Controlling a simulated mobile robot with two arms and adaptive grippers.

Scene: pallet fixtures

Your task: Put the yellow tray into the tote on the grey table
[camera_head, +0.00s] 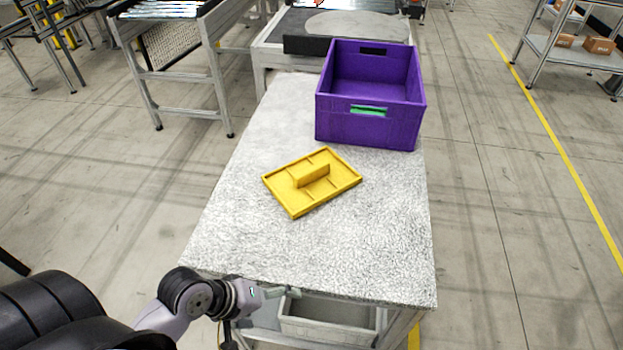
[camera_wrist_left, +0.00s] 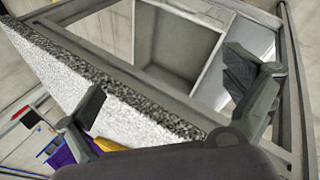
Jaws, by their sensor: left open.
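The yellow tray (camera_head: 295,202) lies flat on the grey table (camera_head: 360,240), with a raised handle across its middle. The purple tote (camera_head: 366,130) stands upright on the far end of the table, open at the top, with no tray seen in it. My left gripper (camera_head: 285,293) is at the table's near edge, apart from the tray. In the left wrist view my left gripper (camera_wrist_left: 175,105) is open and empty, its fingers spread around the table's edge area. A bit of yellow shows low in that view, partly hidden. My right gripper is not in view.
A grey bin (camera_head: 325,312) sits under the near end of the table. A roller conveyor (camera_head: 165,10) stands at the back left. A shelf with cardboard boxes (camera_head: 599,45) is at the far right. The table surface around the tray is clear.

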